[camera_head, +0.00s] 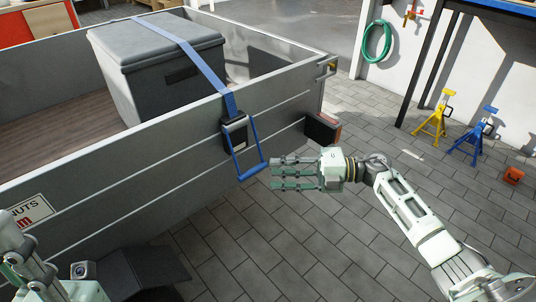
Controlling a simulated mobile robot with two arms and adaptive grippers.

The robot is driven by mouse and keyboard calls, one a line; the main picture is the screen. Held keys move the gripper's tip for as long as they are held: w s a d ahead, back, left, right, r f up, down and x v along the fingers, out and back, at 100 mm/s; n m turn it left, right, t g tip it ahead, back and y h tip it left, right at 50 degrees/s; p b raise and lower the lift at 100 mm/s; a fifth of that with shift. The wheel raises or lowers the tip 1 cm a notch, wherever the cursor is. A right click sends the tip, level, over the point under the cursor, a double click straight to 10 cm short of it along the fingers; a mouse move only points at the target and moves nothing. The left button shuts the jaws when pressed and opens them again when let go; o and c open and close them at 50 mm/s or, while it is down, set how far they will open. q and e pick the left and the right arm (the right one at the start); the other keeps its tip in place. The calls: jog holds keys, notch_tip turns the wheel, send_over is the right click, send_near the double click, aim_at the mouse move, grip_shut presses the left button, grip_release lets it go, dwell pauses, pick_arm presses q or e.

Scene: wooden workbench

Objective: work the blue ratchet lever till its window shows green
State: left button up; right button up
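The blue ratchet lever (260,148) is a U-shaped handle hanging down from a dark ratchet body (228,128) on the trailer's outer side. A blue strap (190,52) runs from the ratchet up over a grey lidded box. The ratchet's pale grey face shows, but I cannot make out a green window. My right gripper (276,172) is just right of the lever's lower end, its several fingers extended, spread and empty, pointing left. It appears apart from the lever. My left gripper (18,258) is partly in view at the lower left corner; its finger state is unclear.
The grey box (165,75) stands in the trailer, whose metal side wall (120,150) lies behind the lever. A wheel guard (150,268) juts out below. Yellow (435,120) and blue (474,135) jack stands are on the right. The paved floor in front is clear.

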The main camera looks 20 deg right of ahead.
aim_at(253, 169)
jog(key=b+x, duration=0.2)
jog(key=x, duration=0.5)
jog(key=shift+w+a+f, duration=0.15)
jog(key=shift+w+f, duration=0.05)
jog(key=shift+w, duration=0.05)
grip_shut()
dwell(0.4)
